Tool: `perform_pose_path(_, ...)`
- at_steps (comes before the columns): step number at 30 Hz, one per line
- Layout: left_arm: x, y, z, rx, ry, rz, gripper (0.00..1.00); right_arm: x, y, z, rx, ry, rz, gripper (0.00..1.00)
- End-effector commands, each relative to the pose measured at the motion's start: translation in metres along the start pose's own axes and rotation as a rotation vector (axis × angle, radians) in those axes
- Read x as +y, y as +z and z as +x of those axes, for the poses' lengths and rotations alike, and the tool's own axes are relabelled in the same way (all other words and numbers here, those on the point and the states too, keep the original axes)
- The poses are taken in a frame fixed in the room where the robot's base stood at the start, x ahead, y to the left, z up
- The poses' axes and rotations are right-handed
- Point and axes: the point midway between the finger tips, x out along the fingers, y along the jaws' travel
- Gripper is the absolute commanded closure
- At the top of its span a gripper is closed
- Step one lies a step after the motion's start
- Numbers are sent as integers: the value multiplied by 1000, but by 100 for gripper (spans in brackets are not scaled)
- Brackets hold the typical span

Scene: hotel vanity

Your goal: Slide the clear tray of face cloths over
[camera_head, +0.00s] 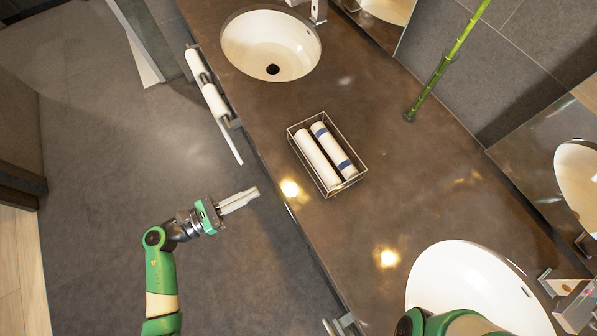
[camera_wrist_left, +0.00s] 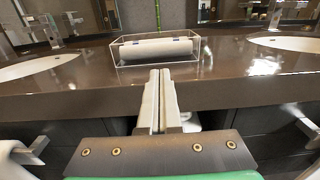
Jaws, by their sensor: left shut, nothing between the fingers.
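The clear tray (camera_head: 335,192) stands on the dark vanity top between the two sinks. It holds two rolled white face cloths (camera_head: 318,158), one with blue bands. In the left wrist view the tray (camera_wrist_left: 196,60) stands beyond the fingertips, with a white roll (camera_wrist_left: 155,50) seen through its wall. My left gripper (camera_head: 254,190) is shut and empty. It is off the front edge of the counter, apart from the tray, and points toward the counter. In the left wrist view its fingers (camera_wrist_left: 160,75) are together. My right gripper is not seen; only part of my right arm shows at the bottom.
A white sink (camera_head: 250,45) lies beyond the tray, and another sink (camera_head: 470,285) is at the lower right. A green bamboo stalk (camera_head: 440,70) stands near the back wall. White rolls on a rail (camera_head: 214,100) hang at the counter front. Counter around the tray is clear.

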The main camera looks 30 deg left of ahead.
Motion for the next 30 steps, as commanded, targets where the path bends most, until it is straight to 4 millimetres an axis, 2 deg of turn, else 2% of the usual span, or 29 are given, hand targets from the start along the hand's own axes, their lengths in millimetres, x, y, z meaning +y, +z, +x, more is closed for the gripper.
perform_pose_path(5, 4, 1, -1, -3, 9, 4, 100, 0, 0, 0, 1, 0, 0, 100)
perform_pose_path(10, 4, 1, 14, -3, 4, 5, 100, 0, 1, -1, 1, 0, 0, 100)
perform_pose_path(24, 4, 1, 110, -5, 4, 8, 100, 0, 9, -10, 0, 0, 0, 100)
perform_pose_path(30, 5, 1, 135, -4, 7, 5, 100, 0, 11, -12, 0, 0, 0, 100)
